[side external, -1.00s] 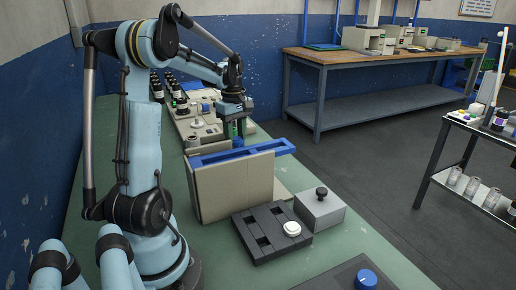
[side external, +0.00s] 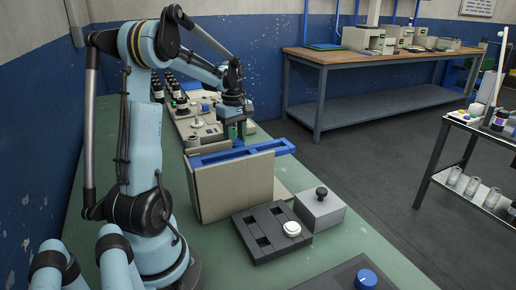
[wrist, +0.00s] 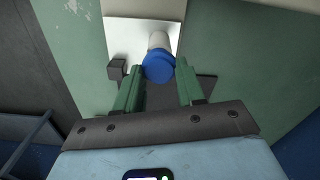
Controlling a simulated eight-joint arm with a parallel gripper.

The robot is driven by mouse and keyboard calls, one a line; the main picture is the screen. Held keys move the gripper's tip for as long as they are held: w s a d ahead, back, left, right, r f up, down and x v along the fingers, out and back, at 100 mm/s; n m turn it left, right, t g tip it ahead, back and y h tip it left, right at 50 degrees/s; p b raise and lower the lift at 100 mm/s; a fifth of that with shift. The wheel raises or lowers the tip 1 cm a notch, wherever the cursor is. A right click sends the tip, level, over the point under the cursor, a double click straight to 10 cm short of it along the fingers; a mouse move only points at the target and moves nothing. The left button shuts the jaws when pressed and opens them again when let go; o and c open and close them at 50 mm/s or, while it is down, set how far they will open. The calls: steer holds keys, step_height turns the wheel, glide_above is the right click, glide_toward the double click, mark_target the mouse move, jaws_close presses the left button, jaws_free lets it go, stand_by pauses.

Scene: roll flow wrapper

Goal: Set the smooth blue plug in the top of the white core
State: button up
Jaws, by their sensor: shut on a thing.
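The smooth blue plug (wrist: 158,68) is between the green fingertips of my gripper (wrist: 158,78) in the wrist view, and my gripper is shut on it. The white core (wrist: 160,41) shows just beyond the plug, in line with it. The plug hides the near end of the core, so I cannot tell whether the two touch. In the side view my gripper (side external: 236,132) points down behind the beige panel, and the core is hidden there.
A beige panel box (side external: 235,185) with a blue top frame (side external: 240,153) stands in front of my gripper. A black slotted tray (side external: 262,240) with a white disc (side external: 292,229) and a grey block (side external: 320,210) are nearer. A pale plate (wrist: 122,36) lies around the core.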

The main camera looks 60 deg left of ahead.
steer(key=shift+f, duration=0.25)
steer(key=shift+f, duration=0.2)
steer(key=shift+f, duration=0.15)
stand_by(0.7)
steer(key=o, duration=1.6)
steer(key=shift+c, duration=0.2)
steer(key=shift+r, duration=4.05)
